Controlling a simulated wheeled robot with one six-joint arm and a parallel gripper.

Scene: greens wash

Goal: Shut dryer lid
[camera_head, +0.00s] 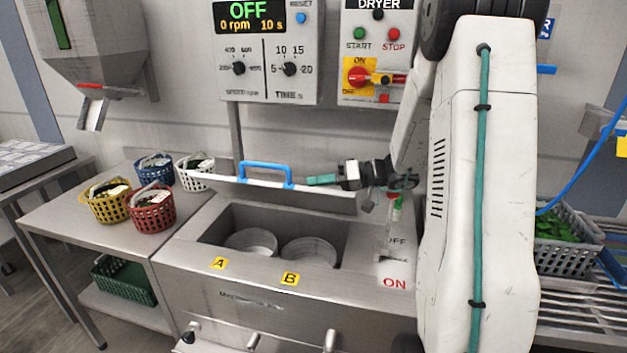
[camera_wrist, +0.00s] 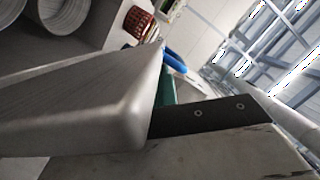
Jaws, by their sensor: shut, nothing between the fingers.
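The dryer lid (camera_head: 308,200) is a grey metal panel with a blue handle (camera_head: 266,168) on its upper side. It stands raised and tilted at the back of the dryer (camera_head: 230,293), and the opening is uncovered. Two round drums (camera_head: 309,250) show inside, behind labels A and B. My gripper (camera_head: 320,180) is shut and empty, with teal fingers at the lid's upper edge, right of the handle. In the wrist view the lid (camera_wrist: 85,100) fills the left and partly hides the teal fingers (camera_wrist: 166,88). I cannot tell whether they touch it.
Several small baskets stand on the left table, including a red basket (camera_head: 153,212) and a yellow one (camera_head: 110,206). The dryer control panel (camera_head: 376,60) is on the wall behind. A lever (camera_head: 393,230) with ON and OFF marks stands right of the opening.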

